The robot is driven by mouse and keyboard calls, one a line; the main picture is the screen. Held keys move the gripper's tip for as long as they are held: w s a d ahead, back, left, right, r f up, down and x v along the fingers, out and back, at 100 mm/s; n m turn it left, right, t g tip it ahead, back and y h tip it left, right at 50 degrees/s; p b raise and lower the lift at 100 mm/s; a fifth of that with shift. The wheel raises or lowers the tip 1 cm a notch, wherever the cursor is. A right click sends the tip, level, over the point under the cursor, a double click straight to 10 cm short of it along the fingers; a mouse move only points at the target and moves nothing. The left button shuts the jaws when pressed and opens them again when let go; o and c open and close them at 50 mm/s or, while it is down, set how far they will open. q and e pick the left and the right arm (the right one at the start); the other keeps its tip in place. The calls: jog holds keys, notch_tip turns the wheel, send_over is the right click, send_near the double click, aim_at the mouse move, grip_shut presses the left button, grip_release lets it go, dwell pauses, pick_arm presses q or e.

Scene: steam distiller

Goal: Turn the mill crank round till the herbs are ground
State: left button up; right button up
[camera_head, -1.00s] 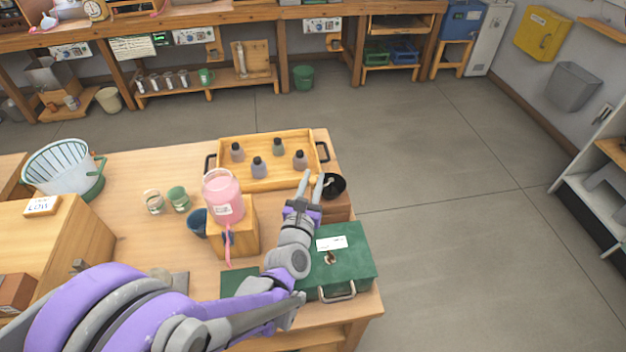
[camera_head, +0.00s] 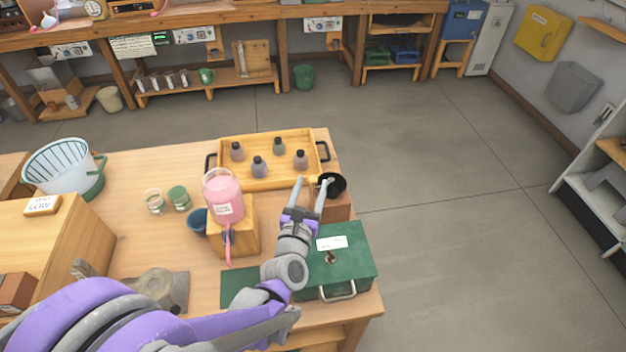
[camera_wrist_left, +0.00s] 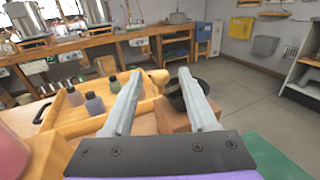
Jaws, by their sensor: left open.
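The mill is a brown wooden box (camera_head: 338,209) with a black bowl-like top (camera_head: 335,186), at the right edge of the table. In the left wrist view its black top (camera_wrist_left: 176,96) is partly hidden behind my right-hand finger. A pale wooden knob (camera_wrist_left: 158,77), apparently the crank's handle, shows between my fingertips. My left gripper (camera_head: 311,183) is open, with its fingers spread on either side of the knob. I cannot tell whether either finger touches it. The herbs are not visible. My right gripper is not in view.
A wooden tray (camera_head: 215,174) with several small bottles stands just behind. A pink jar (camera_head: 222,195) on a wooden block is left of my gripper. A green case (camera_head: 352,262) stands in front of the mill. Open floor lies right of the table.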

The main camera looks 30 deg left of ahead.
pick_arm(q)
jog(key=v, duration=0.8)
jog(key=shift+s, duration=0.2)
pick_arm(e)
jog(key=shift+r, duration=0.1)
